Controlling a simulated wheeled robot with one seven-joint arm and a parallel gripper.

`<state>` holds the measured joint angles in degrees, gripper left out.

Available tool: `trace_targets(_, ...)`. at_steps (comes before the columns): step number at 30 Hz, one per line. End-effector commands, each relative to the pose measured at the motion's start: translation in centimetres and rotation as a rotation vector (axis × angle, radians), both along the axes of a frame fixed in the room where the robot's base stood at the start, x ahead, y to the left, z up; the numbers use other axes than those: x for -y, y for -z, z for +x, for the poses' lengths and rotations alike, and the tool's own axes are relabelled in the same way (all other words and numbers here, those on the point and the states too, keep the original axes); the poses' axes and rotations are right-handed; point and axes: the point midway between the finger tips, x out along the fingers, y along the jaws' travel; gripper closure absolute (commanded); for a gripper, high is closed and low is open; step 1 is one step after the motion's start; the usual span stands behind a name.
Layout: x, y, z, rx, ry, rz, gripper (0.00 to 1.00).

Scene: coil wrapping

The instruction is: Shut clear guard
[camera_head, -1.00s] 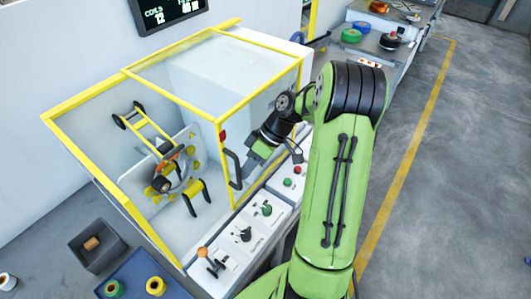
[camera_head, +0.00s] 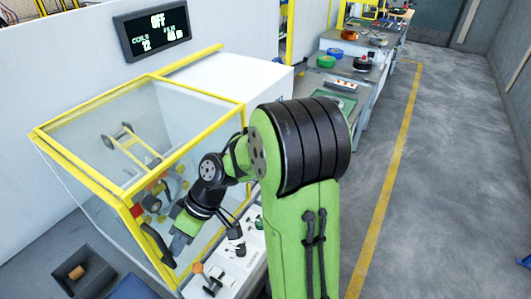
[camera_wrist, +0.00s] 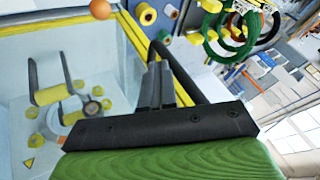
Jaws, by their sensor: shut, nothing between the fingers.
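The clear guard (camera_head: 185,161) is a see-through panel in a yellow frame over the wrapping machine. Its front edge stands at the left end of the machine, by the yellow corner post. Its black handle (camera_head: 156,246) is at that edge; it also shows in the wrist view (camera_wrist: 184,78). My gripper (camera_head: 178,243) is shut and empty, right beside the handle; I cannot tell whether it touches. In the wrist view the shut fingers (camera_wrist: 156,87) point at the handle's side. The yellow rollers (camera_wrist: 50,94) and wrapping ring show behind the clear panel.
A control panel (camera_head: 239,246) with levers runs along the machine's front, below my arm. A wall display (camera_head: 155,33) reads OFF and 12 coils. A dark bin (camera_head: 82,270) stands at lower left. The floor at right is clear.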

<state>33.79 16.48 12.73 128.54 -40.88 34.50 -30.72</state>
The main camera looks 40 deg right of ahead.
Motion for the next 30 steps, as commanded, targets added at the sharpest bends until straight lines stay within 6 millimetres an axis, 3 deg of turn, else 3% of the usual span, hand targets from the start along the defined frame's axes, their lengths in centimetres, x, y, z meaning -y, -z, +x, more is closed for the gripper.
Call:
trace_targets(14,-0.4,-0.4,-0.3,-0.003,-0.014,0.008,1.0)
trace_targets(17,0.6,-1.7,-0.4,0.001,-0.011,0.007,1.0)
trace_targets(30,8.1,-11.2,-1.7,0.0,0.0,0.001,1.0)
